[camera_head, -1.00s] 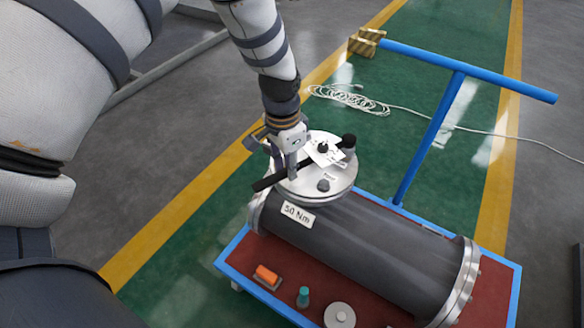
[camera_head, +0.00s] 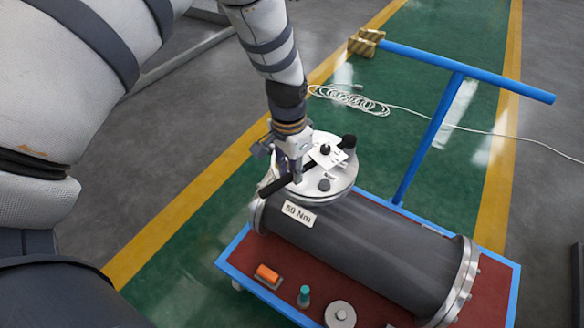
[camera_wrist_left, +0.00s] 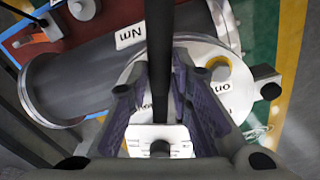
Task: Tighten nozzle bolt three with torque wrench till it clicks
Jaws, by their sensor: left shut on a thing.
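The torque wrench, a long black bar (camera_head: 273,188), lies across the round metal nozzle flange (camera_head: 341,184) on top of the dark grey shell. My left gripper (camera_head: 297,178) is shut on its handle, and in the left wrist view the bar (camera_wrist_left: 160,45) runs between the fingers (camera_wrist_left: 160,85). Dark bolt heads show on the flange, one at the front (camera_head: 323,186) and one near the middle (camera_head: 325,149). A white paper tag (camera_head: 334,160) partly covers the flange, so I cannot tell which bolt the wrench sits on. My right gripper is out of view.
The shell (camera_head: 370,240) with its "50 Nm" label (camera_head: 299,212) rests on a blue-framed cart (camera_head: 236,270). An orange block (camera_head: 267,273), a teal-capped item (camera_head: 304,296) and a metal disc (camera_head: 340,314) lie at its front. The blue cart handle (camera_head: 430,140) rises behind.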

